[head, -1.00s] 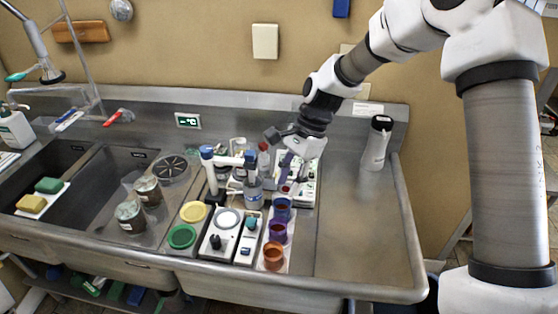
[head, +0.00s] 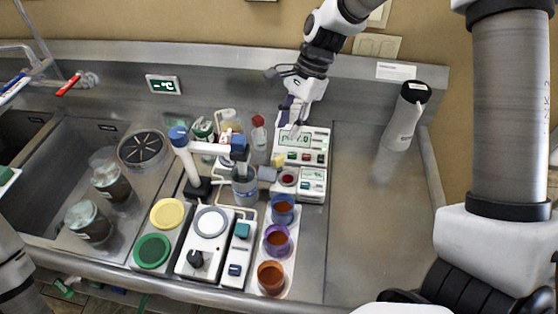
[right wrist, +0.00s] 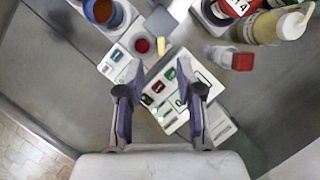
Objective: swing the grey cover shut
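A small grey piece (head: 267,173), which looks like the grey cover, stands raised at the left side of a white box (head: 313,184) with a round red button (head: 287,178). A yellow tab (head: 278,160) sits beside it. In the right wrist view the grey cover (right wrist: 159,21) is at the top, beside the red button (right wrist: 142,46). My right gripper (head: 293,118) is open and empty above the white meter (head: 314,142), behind the red button. Its spread purple-padded fingers (right wrist: 161,75) touch nothing that I can see. My left gripper is out of view.
Left of the white box stand a bottle with a probe (head: 244,186), a red-capped bottle (head: 258,138) and a white stand (head: 196,175). Cups with orange-brown contents (head: 271,277) line the front. The steel counter (head: 370,220) to the right is clear up to a white bottle (head: 404,118).

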